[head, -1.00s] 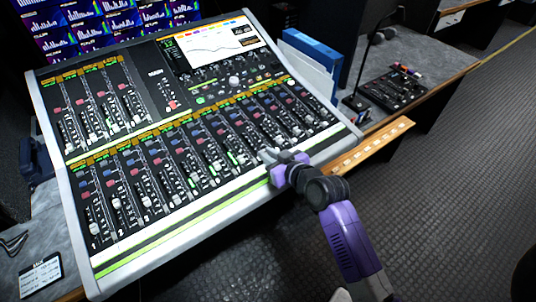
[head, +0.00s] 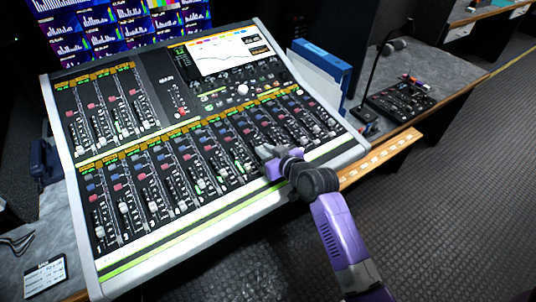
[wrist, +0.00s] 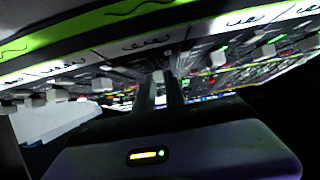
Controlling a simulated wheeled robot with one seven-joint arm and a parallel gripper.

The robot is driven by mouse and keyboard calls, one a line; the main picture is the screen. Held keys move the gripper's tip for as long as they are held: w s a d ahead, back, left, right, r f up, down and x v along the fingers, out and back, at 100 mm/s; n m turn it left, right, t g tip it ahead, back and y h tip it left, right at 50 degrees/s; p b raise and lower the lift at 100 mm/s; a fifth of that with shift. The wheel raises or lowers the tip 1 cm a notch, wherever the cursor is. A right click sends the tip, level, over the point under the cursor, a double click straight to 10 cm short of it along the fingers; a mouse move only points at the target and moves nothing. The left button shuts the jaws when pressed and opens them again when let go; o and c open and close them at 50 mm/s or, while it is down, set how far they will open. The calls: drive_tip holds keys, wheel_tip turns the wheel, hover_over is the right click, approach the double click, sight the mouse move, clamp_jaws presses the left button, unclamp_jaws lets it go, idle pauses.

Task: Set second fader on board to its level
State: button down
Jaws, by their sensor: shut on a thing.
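The board (head: 215,215) is a large sloped mixing console with an upper and a lower row of faders. The second fader from the left in the lower row has a pale cap (head: 124,208), low in its slot. My gripper (head: 263,152) is well to the right of it, over the right half of the lower row. In the wrist view my gripper (wrist: 166,90) is shut on a small fader cap (wrist: 158,80) between its narrow fingers. The fingers hide most of this cap. Its exact level cannot be read.
Other fader caps stand close on both sides of my gripper. A small control box (head: 398,100) and a gooseneck microphone (head: 385,50) stand on the right desk. A blue binder (head: 322,65) is behind the board. A label card (head: 45,277) lies at lower left. Floor at right is clear.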

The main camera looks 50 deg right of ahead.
drive_tip(key=c, duration=1.7)
unclamp_jaws()
drive_tip(key=v, duration=0.6)
drive_tip(key=shift+s, duration=0.35)
drive_tip(key=shift+s+a+r, duration=0.2)
drive_tip(key=shift+s+r, duration=0.15)
drive_tip(key=shift+s, duration=0.15)
